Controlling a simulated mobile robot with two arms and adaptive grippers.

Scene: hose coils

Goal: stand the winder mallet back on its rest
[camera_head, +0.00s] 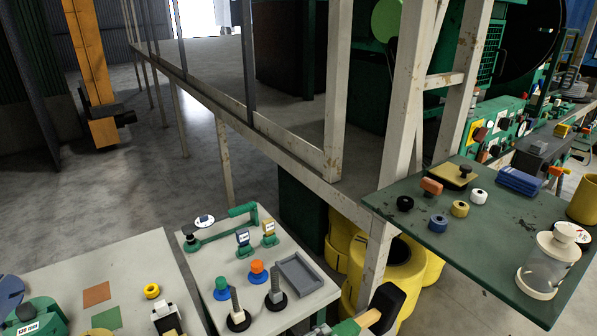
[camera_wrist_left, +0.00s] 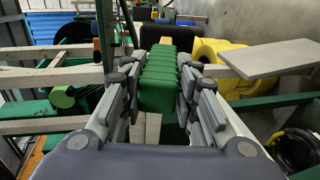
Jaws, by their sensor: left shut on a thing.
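The winder mallet has a black head (camera_head: 385,305), a short wooden shaft and a green ribbed grip (camera_wrist_left: 158,82). In the head view it is at the bottom edge, right of the small grey table, with its head up and to the right. My left gripper (camera_wrist_left: 160,75) is shut on the green grip. In the wrist view the dark head lies beyond the grip. Two black round bases with grey uprights, one on the left (camera_head: 236,310) and one on the right (camera_head: 275,290), stand on the small table. I cannot tell which thing is the rest. My right gripper is out of view.
The small table (camera_head: 215,262) also holds a grey tray (camera_head: 300,273), blue and orange knobs and a green tool. A green bench (camera_head: 470,235) with tape rolls and a clear jar (camera_head: 545,268) stands right. A pale frame post (camera_head: 375,262) and yellow coils (camera_head: 410,275) stand between them.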

